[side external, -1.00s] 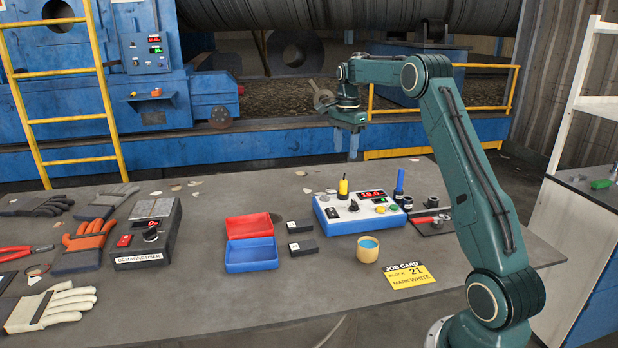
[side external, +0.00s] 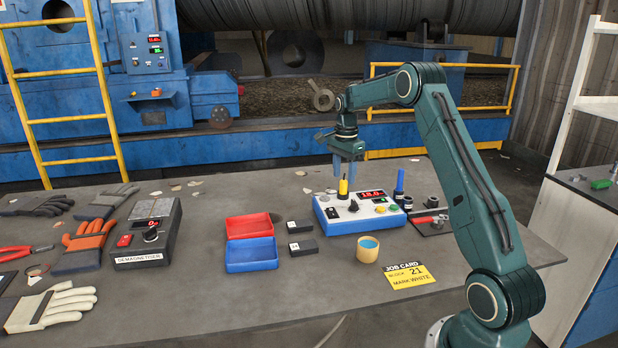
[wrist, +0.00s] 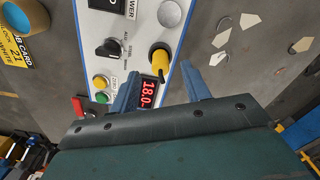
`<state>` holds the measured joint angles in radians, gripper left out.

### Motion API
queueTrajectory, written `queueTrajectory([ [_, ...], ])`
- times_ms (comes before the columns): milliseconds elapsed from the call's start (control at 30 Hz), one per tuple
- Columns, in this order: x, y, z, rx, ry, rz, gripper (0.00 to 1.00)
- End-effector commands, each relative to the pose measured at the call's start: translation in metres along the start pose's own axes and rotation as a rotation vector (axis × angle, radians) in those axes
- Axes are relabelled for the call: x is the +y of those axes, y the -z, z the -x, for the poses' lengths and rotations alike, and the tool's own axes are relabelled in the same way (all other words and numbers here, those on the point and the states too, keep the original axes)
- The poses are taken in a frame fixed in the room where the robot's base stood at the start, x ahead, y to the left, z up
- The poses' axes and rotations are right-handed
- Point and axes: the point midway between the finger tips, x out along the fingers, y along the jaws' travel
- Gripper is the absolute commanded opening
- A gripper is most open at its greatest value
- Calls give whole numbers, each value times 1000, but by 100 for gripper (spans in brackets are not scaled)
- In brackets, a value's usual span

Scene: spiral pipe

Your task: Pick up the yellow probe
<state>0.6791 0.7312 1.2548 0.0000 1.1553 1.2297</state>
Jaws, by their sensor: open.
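The yellow probe (side external: 343,188) stands upright on top of the white and blue instrument box (side external: 366,223), near its back left. It has a yellow body and a black tip. In the wrist view the probe (wrist: 160,62) lies ahead of the fingers, seen from above on the box panel. My gripper (side external: 344,176) is open and empty, pointing down just above the probe in the side view. In the wrist view the two blue fingers of my gripper (wrist: 160,84) are spread apart, with the probe's near end close to the gap between them.
A blue probe (side external: 399,185) stands upright on the right of the box, beside a red display (side external: 373,194). Flat chips (wrist: 225,38) lie behind the box.

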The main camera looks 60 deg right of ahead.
Motion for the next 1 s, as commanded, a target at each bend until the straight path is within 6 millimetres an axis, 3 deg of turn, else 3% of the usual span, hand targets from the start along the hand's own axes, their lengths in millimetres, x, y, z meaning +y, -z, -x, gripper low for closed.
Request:
queueTrajectory([
  [333,0,0,-36,0,-2,0,47],
  [867,-1,0,-38,1,0,0,47],
  [900,-1,0,-38,1,0,0,45],
  [1000,-1,0,-38,1,0,0,26],
])
